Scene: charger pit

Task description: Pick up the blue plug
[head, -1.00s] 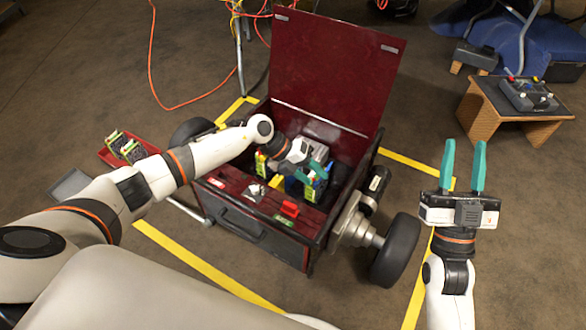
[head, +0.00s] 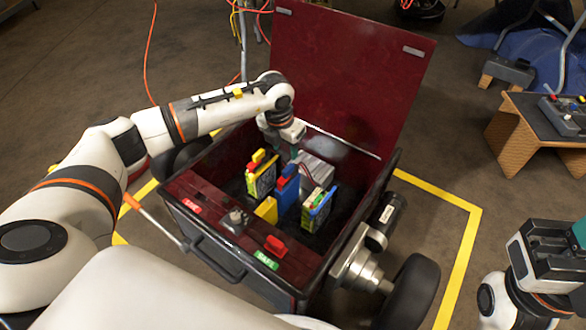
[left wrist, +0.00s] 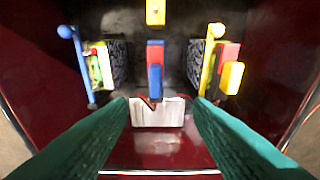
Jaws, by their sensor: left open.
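The blue plug (head: 290,169) sits beside a red plug (head: 281,183) on top of a blue block (head: 287,202) inside the open red box. In the left wrist view the blue plug (left wrist: 155,82) lies centred between my fingers, towards their tips, with the red plug (left wrist: 155,50) beyond it. My left gripper (head: 294,154) is inside the box behind the plug; its green fingers (left wrist: 160,108) are wide apart and hold nothing. Most of it is hidden in the head view. My right gripper (head: 577,238) is at the lower right, partly cut off by the frame edge.
Battery-like blocks stand left (head: 262,178) and right (head: 318,210) of the blue block, with a yellow block (head: 266,210) in front. The raised lid (head: 345,70) stands behind. The front panel carries a red switch (head: 276,244) and a grey knob (head: 235,218).

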